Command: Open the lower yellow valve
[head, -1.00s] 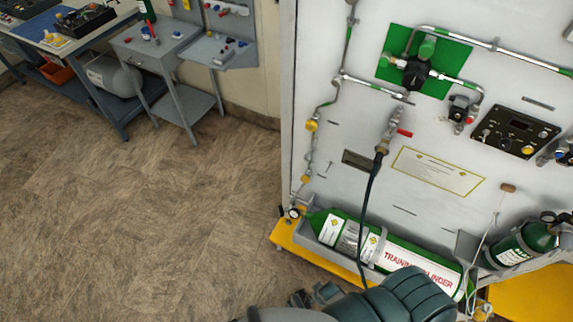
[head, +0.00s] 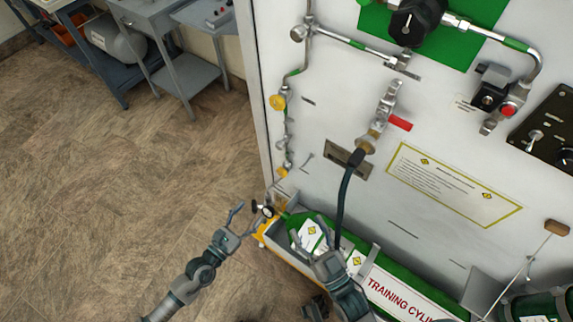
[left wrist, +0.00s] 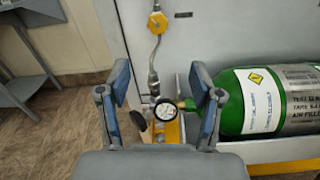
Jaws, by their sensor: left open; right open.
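The lower yellow valve (head: 282,172) sits low on the thin pipe at the panel's left edge, above a small gauge (head: 268,211). Another yellow valve (head: 277,102) is higher on the same pipe. My left gripper (head: 250,217) is open and empty, below and left of the lower valve, near the gauge. In the left wrist view, its fingers (left wrist: 159,85) frame the pipe and gauge (left wrist: 164,110); a yellow valve (left wrist: 157,22) shows above them, but I cannot tell which one. My right gripper (head: 308,228) is open in front of the green cylinder.
The green training cylinder (head: 385,290) lies in a tray at the panel's foot. A black hose (head: 342,205) hangs from a fitting with a red lever (head: 400,123). Grey carts (head: 180,70) stand at the back left. The floor (head: 110,190) on the left is clear.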

